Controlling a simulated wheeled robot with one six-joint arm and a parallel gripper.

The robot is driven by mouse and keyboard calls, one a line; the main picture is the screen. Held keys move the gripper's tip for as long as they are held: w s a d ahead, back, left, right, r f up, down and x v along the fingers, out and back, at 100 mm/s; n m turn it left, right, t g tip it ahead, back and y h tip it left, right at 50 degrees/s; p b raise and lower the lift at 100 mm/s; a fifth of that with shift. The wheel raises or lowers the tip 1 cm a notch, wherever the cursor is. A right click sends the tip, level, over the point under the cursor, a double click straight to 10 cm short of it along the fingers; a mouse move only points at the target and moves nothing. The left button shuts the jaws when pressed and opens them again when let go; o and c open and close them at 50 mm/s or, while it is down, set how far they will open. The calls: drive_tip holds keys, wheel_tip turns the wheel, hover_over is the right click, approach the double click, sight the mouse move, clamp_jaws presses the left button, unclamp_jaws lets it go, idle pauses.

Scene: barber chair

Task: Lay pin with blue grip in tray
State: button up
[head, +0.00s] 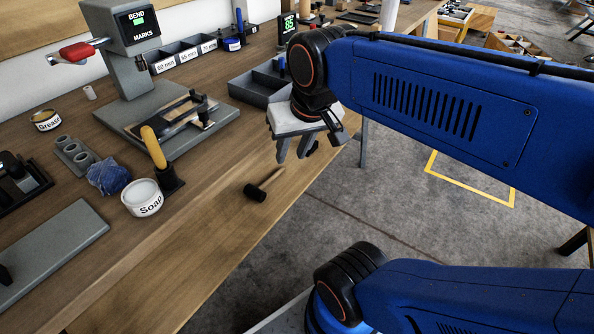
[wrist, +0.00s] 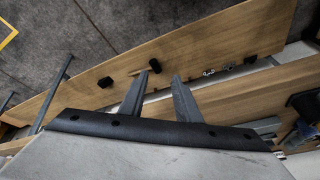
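My gripper (head: 296,157) hangs over the front part of the wooden bench. In the wrist view its two grey fingers (wrist: 159,76) stand apart with nothing held between them. A grey tray (head: 244,88) with compartments stands on the bench beyond my gripper, partly hidden behind my wrist. A small upright blue piece (head: 282,66) shows at the tray's far side; I cannot tell whether it is the pin's grip or whether it is inside the tray. Another upright blue handle (head: 240,19) stands farther back. No pin is clearly made out in the wrist view.
A small black-headed mallet (head: 257,191) lies near the bench's front edge. A yellow handle (head: 153,147) stands in a black holder beside the soap tub (head: 142,199). A grey bending machine (head: 138,75) stands at the back left. Labelled bins (head: 188,54) line the back.

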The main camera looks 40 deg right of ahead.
drive_tip(key=s+f+n, duration=0.1)
drive_tip(key=s+f, duration=0.1)
drive_tip(key=f+n, duration=0.1)
drive_tip(key=f, duration=0.1)
drive_tip(key=shift+s+a+n+t, duration=0.3)
drive_tip(key=shift+s+a, duration=0.05)
drive_tip(key=shift+s, duration=0.05)
drive_tip(key=shift+r, duration=0.1)
idle(0.9)
